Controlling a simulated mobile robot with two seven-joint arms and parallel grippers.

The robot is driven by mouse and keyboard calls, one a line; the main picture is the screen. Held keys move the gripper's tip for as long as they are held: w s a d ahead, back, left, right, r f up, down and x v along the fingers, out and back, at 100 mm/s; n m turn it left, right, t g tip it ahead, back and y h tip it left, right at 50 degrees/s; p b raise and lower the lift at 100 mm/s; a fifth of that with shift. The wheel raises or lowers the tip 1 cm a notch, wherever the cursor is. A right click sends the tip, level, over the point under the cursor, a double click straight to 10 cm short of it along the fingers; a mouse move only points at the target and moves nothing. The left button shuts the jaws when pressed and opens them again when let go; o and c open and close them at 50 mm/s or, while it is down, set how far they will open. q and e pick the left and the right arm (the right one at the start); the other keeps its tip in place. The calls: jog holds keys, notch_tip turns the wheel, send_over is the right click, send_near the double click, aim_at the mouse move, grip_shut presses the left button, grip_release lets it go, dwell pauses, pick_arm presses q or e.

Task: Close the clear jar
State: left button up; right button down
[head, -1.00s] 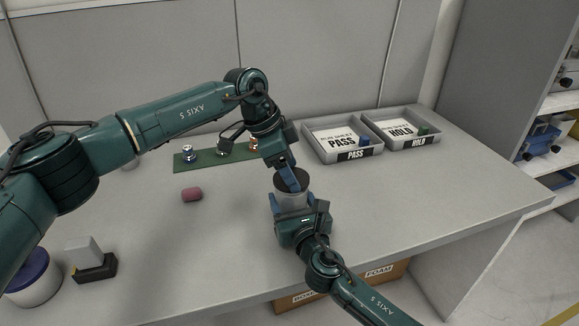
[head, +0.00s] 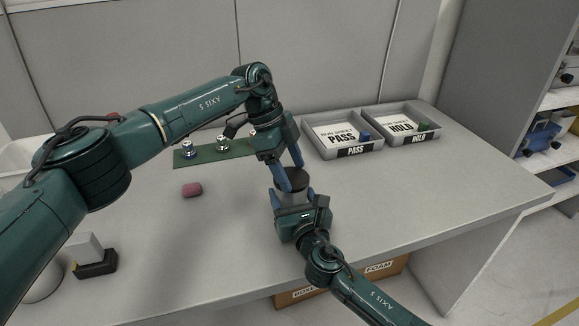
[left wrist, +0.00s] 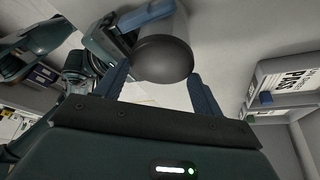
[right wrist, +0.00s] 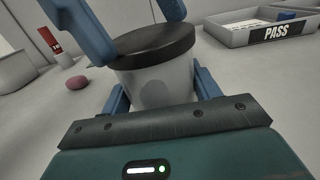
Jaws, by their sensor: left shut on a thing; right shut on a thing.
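The clear jar (right wrist: 165,83) stands upright on the table, with its dark lid (right wrist: 155,42) resting on its mouth. The lid also shows in the head view (head: 292,180) and from above in the left wrist view (left wrist: 162,58). My left gripper (head: 292,179) comes down from above, shut on the lid with one blue finger on each side. My right gripper (head: 291,197) is shut on the jar's body from the front, below the lid. I cannot tell how tightly the lid is seated. In the head view the jar's body is mostly hidden by the grippers.
A green mat (head: 205,154) with small metal parts lies behind on the left. A pink piece (head: 192,190) lies left of the jar. PASS (head: 355,152) and HOLD (head: 418,139) trays stand at the back right. The table (head: 430,190) right of the jar is clear.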

pick_arm(q)
jog(key=m, duration=0.1)
jog(key=m+g, duration=0.1)
jog(key=m, duration=0.1)
jog(key=shift+w+d+m+y, duration=0.1)
jog(key=shift+w+m+y, duration=0.1)
jog(key=shift+m+y, duration=0.15)
jog(key=shift+s+m+g, duration=0.2)
jog(key=shift+m+g, duration=0.2)
jog(key=shift+m, duration=0.25)
jog(key=o, duration=0.9)
jog(key=shift+o, duration=0.2)
jog(key=shift+r, duration=2.3)
jog(key=shift+c, duration=0.3)
